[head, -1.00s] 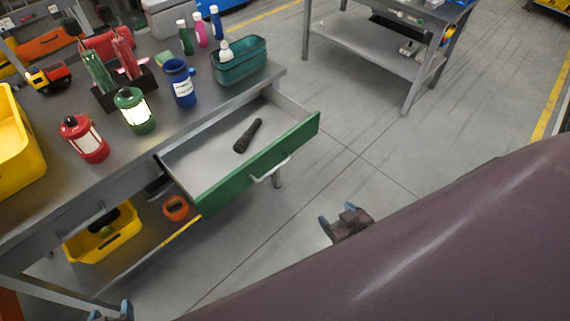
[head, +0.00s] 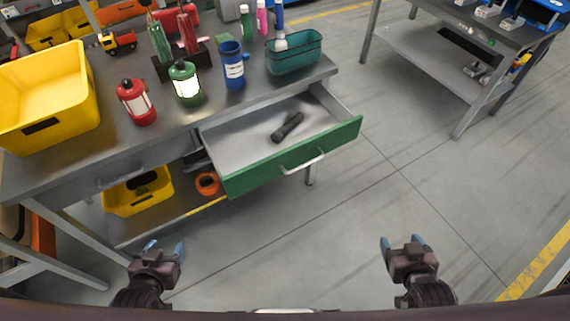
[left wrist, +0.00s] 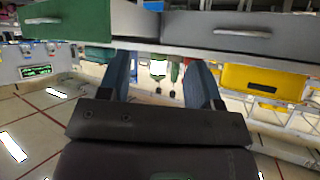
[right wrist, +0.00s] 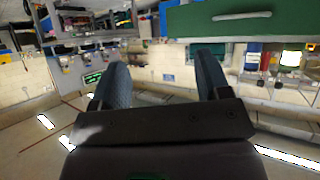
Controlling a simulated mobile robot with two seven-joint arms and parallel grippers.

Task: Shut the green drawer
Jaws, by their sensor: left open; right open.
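The green drawer (head: 295,158) is pulled well out of the grey workbench, with a pale bar handle (head: 303,163) on its front. A black flashlight (head: 287,126) lies inside it. My left gripper (head: 165,246) is open and empty, in front of the bench and left of the drawer. My right gripper (head: 402,241) is open and empty, to the right of the drawer and nearer to me. The drawer front shows at the upper left of the left wrist view (left wrist: 70,24) and at the upper right of the right wrist view (right wrist: 215,20). Neither gripper touches it.
Another yellow bin (head: 138,192) sits on the lower shelf. The floor before the drawer is clear.

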